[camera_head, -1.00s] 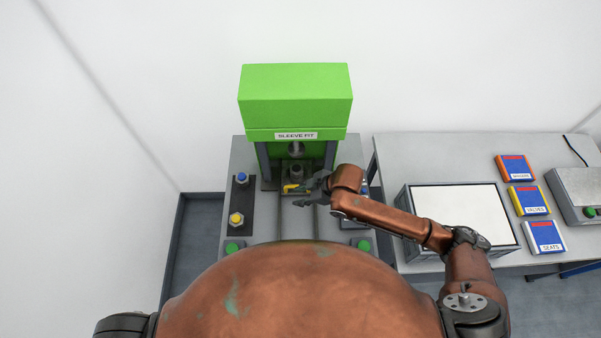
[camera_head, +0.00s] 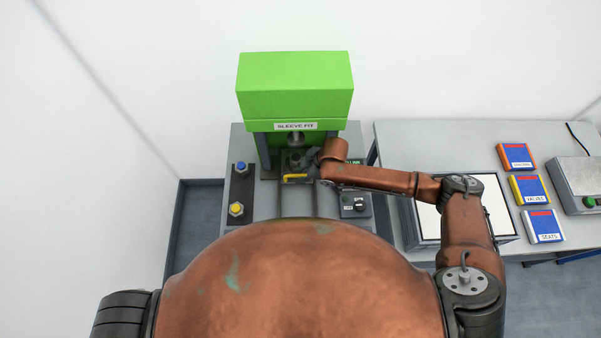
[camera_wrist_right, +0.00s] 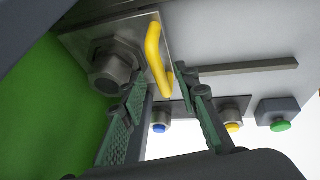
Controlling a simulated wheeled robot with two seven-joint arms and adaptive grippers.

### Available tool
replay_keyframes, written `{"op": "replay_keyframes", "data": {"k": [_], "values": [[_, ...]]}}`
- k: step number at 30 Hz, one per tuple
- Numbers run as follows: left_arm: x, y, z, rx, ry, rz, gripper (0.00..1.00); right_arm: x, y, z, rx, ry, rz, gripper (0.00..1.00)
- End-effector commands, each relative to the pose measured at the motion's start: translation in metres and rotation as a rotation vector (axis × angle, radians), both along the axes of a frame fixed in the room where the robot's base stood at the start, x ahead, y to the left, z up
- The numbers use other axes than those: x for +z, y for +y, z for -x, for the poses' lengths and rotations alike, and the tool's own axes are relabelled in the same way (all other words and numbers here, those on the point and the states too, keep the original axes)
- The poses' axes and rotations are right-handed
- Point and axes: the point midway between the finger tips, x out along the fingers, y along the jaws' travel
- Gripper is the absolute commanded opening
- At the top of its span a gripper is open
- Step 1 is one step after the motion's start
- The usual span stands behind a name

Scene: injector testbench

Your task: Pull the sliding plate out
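The sliding plate (camera_wrist_right: 178,82) carries a yellow handle (camera_wrist_right: 154,52) and a grey hexagonal fitting (camera_wrist_right: 115,68), seen in the right wrist view. In the head view the yellow handle (camera_head: 295,177) lies at the plate's front, below the green press. My right gripper (camera_wrist_right: 163,84) is open, with its two fingers apart and the handle's near end appearing between the fingertips. Contact with the handle cannot be told. In the head view the right gripper (camera_head: 308,161) is at the press opening, partly hidden by its wrist. My left gripper is out of view.
The green press head (camera_head: 295,92) overhangs the fixture. A blue button (camera_head: 240,167) and a yellow button (camera_head: 236,209) stand left of the rails. A switch box (camera_head: 355,205) is on the right. A side table holds a white-topped box (camera_head: 427,222) and several labelled boxes.

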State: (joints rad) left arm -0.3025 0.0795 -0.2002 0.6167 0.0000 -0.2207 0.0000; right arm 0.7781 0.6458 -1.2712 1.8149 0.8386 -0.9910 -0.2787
Motion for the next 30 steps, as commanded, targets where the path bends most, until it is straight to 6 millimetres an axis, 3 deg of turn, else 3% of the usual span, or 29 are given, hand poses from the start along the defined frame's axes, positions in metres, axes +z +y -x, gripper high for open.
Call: {"op": "replay_keyframes", "data": {"k": [9,21,30], "values": [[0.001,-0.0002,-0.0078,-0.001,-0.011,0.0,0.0,-0.0031,0.0014,-0.0005,0.001,0.0,0.0,0.29],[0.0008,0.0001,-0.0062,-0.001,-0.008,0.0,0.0,-0.0027,0.0012,-0.0006,0.001,-0.001,0.0,0.01],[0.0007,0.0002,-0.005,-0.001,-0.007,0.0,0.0,-0.0027,0.0012,-0.0006,0.001,-0.001,0.0,0.0]]}}
